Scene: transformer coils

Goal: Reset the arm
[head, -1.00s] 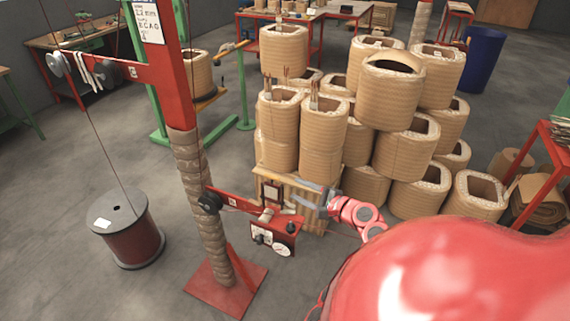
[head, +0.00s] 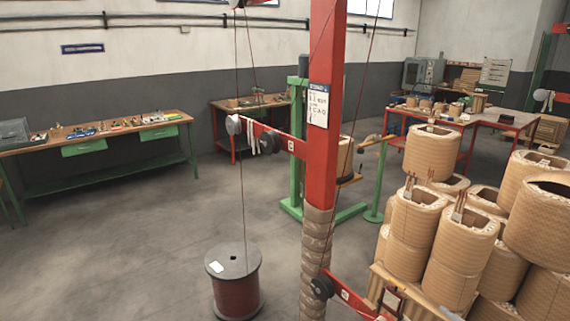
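Neither of my grippers nor my arms show in the head view now. The view holds a red post (head: 322,130) with a paper sheet (head: 318,104) on it and a tan wrapping around its lower part. Stacked tan transformer coils (head: 432,155) stand at the right. Some of them have leads sticking up from their tops.
A dark red wire spool (head: 237,292) stands on the floor left of the post. A long workbench (head: 105,140) with tools runs along the left wall. A green stand (head: 296,150) and a red table (head: 465,122) are behind. The left floor is clear.

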